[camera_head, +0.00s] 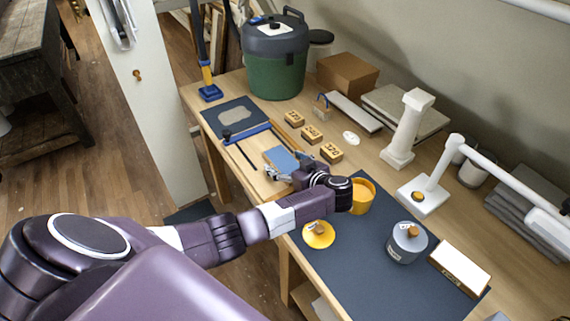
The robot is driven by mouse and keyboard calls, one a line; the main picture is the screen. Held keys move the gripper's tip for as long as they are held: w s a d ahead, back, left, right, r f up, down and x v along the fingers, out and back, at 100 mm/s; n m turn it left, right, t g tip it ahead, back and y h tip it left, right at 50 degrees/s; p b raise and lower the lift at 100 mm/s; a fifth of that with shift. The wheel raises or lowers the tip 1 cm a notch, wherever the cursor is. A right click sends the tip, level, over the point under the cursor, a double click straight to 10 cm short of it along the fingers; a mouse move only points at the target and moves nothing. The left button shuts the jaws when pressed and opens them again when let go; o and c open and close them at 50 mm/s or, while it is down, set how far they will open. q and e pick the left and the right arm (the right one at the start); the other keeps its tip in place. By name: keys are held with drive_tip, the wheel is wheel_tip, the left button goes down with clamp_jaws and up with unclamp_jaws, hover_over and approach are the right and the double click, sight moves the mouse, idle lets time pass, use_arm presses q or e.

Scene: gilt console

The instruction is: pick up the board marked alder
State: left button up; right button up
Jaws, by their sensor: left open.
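I cannot read the word alder on anything in the camera_head view, so I cannot tell which piece is the marked board. My left gripper (279,175) is open, low over the wooden bench. It is beside a flat blue piece (281,159) that lies on a pale wooden board (255,172). I cannot tell whether the fingers touch the blue piece. My forearm and wrist hide part of the bench around it. My right gripper is not in view.
Several small numbered wooden blocks (331,152) sit behind the gripper. A white column (406,130) stands behind. The dark mat (365,280) has free room in front.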

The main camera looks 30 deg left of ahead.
use_arm(q)
drive_tip(key=c, duration=1.4)
drive_tip(key=shift+o, duration=0.2)
